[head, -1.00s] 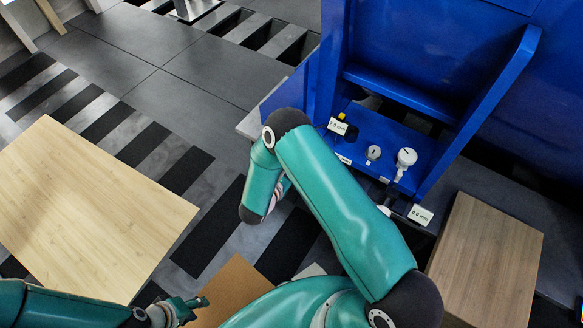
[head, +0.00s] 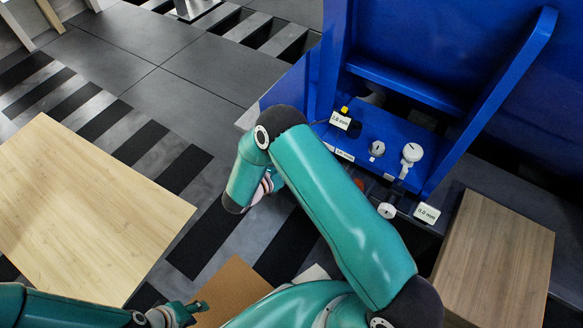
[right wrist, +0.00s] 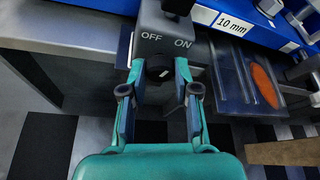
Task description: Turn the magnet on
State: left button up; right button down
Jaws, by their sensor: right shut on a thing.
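In the right wrist view a grey magnet base (right wrist: 165,35) carries the labels OFF on the left and ON on the right. Below the labels is its black round knob (right wrist: 160,68) with a short white mark, which leans slightly from upright. My right gripper (right wrist: 160,76) has its two fingers on either side of the knob and is shut on it.
A blue frame (head: 400,140) with white dials and labels stands at the right. A clear tray with an orange oval (right wrist: 265,85) lies right of the knob. A brown wooden block (head: 495,250) is at the far right and a pale wooden board (head: 95,215) at the left.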

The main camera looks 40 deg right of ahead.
jog(key=shift+w+a+f+n+g+h+b, duration=0.1)
jog(key=shift+n+g+h+b, duration=0.35)
jog(key=shift+n+b, duration=0.45)
jog(key=shift+w+d+f+n+g+h+b, duration=0.1)
jog(key=shift+n+g+h+b, duration=0.4)
jog(key=shift+n, duration=0.65)
jog(key=shift+a+n+g+h+b, duration=0.1)
jog(key=shift+n+g+h+b, duration=0.3)
jog(key=shift+n+b, duration=0.55)
jog(key=c, duration=0.8)
grip_release()
jog(key=shift+c, duration=0.2)
jog(key=shift+r, duration=0.1)
